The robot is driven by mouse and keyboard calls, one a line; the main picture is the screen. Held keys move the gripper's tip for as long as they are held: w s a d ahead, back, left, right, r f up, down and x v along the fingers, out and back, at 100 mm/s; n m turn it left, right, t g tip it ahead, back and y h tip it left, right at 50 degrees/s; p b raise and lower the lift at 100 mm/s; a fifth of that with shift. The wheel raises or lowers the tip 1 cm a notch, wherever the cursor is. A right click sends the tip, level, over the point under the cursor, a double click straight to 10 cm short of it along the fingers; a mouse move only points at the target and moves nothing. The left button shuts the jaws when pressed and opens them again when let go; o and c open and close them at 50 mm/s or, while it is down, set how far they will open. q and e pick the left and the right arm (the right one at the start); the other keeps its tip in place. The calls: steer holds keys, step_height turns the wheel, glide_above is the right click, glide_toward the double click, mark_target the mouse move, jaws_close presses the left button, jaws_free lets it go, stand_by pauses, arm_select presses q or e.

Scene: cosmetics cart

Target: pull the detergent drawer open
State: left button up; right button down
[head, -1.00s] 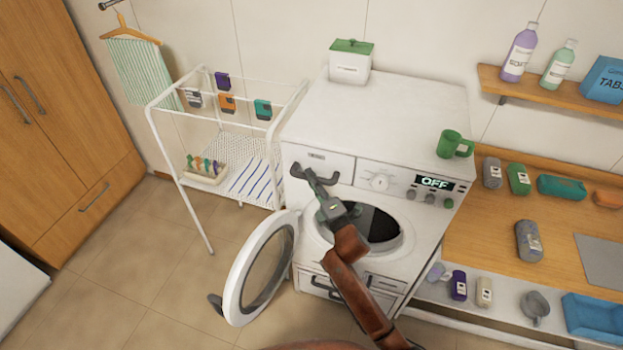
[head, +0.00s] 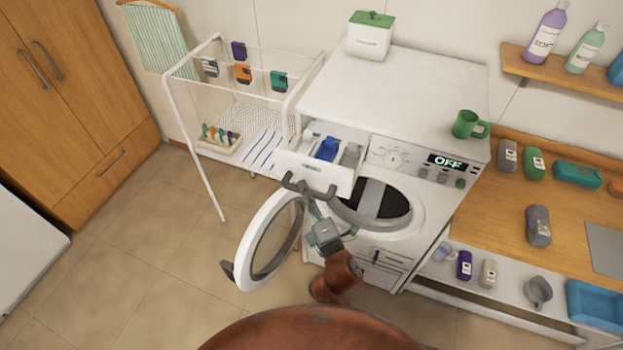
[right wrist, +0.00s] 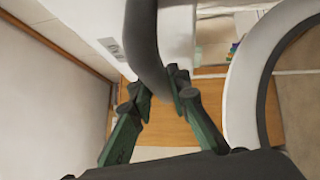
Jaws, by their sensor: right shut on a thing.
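The detergent drawer (head: 300,166) stands pulled out of the washing machine's (head: 400,82) upper left front. Its inside shows, with a blue part (head: 327,149) between paler compartments. My right gripper (head: 308,196) is at the handle, below the drawer front. In the right wrist view my right gripper (right wrist: 160,88) is shut on the curved handle (right wrist: 146,45), which passes between its fingers. My left gripper is not in view.
The round washer door (head: 247,263) hangs open at the left, close beside my right arm. A white drying rack (head: 167,92) stands left of the machine. A green mug (head: 465,124) and a white box with a green lid (head: 369,41) are on top. Floor at the left is clear.

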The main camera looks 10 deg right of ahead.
steer(key=shift+s+a, duration=0.35)
steer(key=shift+s, duration=0.3)
steer(key=c, duration=1.8)
jaws_free()
steer(key=shift+s, duration=0.1)
steer(key=v, duration=1.2)
